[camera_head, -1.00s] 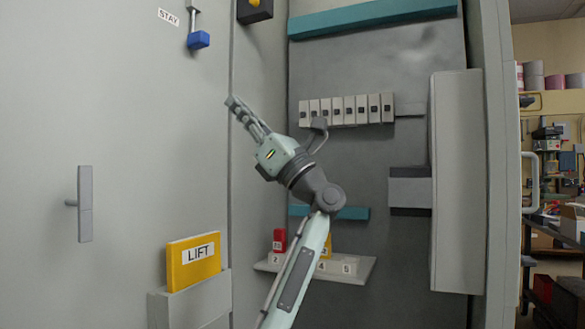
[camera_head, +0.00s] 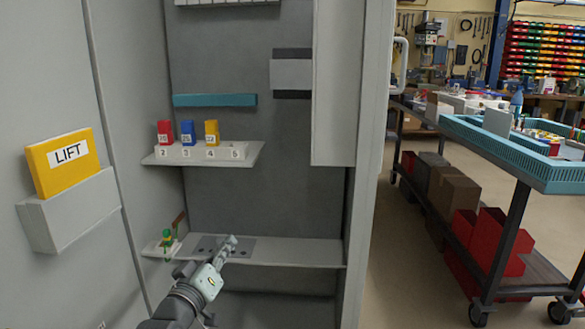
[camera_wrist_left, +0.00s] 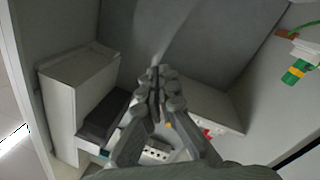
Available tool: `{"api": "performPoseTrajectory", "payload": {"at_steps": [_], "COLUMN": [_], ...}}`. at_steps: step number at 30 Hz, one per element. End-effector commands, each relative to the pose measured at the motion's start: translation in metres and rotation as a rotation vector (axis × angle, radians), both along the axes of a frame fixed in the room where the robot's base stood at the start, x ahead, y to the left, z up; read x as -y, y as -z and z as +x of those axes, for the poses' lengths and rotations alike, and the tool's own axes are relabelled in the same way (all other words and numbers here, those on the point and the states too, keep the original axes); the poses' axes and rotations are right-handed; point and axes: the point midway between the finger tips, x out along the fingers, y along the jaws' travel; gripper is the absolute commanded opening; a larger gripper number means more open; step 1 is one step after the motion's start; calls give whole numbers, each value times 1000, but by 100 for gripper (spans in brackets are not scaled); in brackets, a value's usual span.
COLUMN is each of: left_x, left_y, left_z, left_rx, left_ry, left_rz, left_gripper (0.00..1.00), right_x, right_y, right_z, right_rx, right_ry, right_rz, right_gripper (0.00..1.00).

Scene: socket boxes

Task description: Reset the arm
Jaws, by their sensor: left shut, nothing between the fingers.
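My left gripper (camera_head: 230,243) is in the lower middle of the head view, in front of the lower shelf of the grey cabinet. Its fingers are together with nothing between them. The closed fingers also show in the left wrist view (camera_wrist_left: 158,75). My right gripper is in neither view.
Red (camera_head: 165,132), blue (camera_head: 188,131) and yellow (camera_head: 211,132) blocks stand on a numbered shelf (camera_head: 245,153). A green-and-yellow item (camera_head: 167,240) is on the lower shelf (camera_head: 300,252). A yellow LIFT card (camera_head: 62,162) sits in a wall holder (camera_head: 70,212). A cart (camera_head: 520,165) stands at right.

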Motion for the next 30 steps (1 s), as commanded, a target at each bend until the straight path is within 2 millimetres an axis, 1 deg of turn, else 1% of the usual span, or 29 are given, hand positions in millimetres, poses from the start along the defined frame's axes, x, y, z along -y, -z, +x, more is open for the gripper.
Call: {"api": "performPoseTrajectory", "payload": {"at_steps": [1,2,3,5,6,8,9,11,12,14,15,18,21,22,24,25,27,30], "left_x": [-3,-5,-8,-15,-21,-30,-37,-49,-57,-71,-79,-98,-112,-115,-121,-122,-124,-124], "left_y": [37,58,85,124,149,184,205,235,252,276,288,310,321,323,326,326,327,328], "left_z": [-16,-26,-40,-64,-81,-110,-131,-165,-188,-224,-246,-298,-334,-342,-355,-358,-363,-363], "left_rx": [-88,-141,-209,-314,-384,-488,-557,-663,-732,-834,-897,-1036,-1132,-1154,-1188,-1197,-1209,-1210], "left_ry": [4,8,12,19,26,37,46,59,68,82,92,114,130,134,139,140,142,142], "left_rz": [70,111,169,250,304,381,432,507,555,625,666,752,813,825,844,850,857,857], "left_gripper": [0,0,0,0,0,0,0,0,0,0,0,0,0,0,0,0,0,0], "right_x": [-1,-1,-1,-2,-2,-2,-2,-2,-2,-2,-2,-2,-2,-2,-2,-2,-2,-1], "right_y": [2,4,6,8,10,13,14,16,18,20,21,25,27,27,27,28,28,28], "right_z": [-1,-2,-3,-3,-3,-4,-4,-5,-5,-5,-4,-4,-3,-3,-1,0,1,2], "right_rx": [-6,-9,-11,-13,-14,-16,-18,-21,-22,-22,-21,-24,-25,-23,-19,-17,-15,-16], "right_ry": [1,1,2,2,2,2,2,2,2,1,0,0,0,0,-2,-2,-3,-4], "right_rz": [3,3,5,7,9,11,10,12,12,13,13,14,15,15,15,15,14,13], "right_gripper": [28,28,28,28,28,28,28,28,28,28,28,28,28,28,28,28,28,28]}}
